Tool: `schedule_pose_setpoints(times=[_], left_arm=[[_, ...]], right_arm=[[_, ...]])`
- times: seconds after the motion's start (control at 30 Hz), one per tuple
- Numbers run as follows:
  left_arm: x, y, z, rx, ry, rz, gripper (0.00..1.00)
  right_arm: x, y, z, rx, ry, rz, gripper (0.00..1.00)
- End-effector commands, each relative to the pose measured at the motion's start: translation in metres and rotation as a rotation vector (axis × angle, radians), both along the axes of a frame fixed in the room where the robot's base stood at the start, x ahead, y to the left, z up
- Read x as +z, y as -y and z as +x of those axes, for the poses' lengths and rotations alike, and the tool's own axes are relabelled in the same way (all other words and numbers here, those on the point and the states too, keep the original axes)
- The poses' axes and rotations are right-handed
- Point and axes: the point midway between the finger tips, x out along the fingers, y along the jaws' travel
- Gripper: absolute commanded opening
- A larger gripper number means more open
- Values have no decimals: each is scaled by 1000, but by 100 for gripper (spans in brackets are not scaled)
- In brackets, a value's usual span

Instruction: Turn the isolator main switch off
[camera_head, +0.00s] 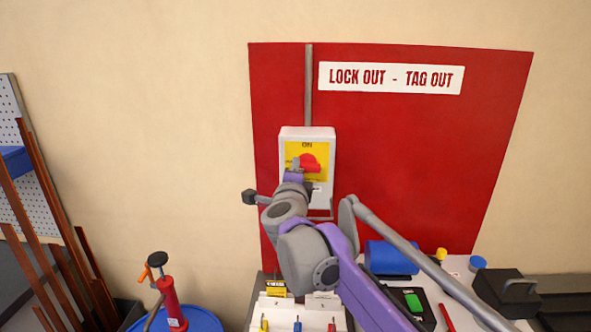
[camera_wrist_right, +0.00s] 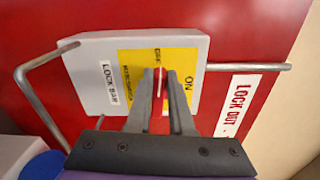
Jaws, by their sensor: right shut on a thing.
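The isolator main switch is a white box (camera_head: 325,197) on the red wall board, with a yellow plate marked ON at its top and a red rotary handle (camera_head: 309,162). My right gripper (camera_head: 297,165) reaches up to the front of the box, at the handle. In the right wrist view the gripper (camera_wrist_right: 160,85) has its two dark fingers shut on the red handle, whose white line shows between them. The fingers hide part of the handle and the yellow plate (camera_wrist_right: 140,62). My left gripper is not in view.
A grey conduit (camera_head: 308,85) runs up from the box. A bent metal bar (camera_wrist_right: 38,100) stands beside the box in the wrist view. Below are a blue case (camera_head: 390,257), a black box (camera_head: 507,292) and several coloured tags.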

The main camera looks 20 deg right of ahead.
Motion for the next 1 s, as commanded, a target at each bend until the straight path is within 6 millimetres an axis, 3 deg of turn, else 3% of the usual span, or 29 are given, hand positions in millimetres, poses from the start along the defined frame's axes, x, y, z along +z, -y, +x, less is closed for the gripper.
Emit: schedule_pose_setpoints(times=[0.3,0.83,0.87,1.0], left_arm=[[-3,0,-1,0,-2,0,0],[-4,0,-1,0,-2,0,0],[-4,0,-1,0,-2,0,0],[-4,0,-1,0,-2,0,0]], right_arm=[[-4,0,0,0,-48,-97,0],[-4,0,0,0,-57,-116,0],[-4,0,0,0,-57,-116,25],[-4,0,0,0,-56,-115,50]])
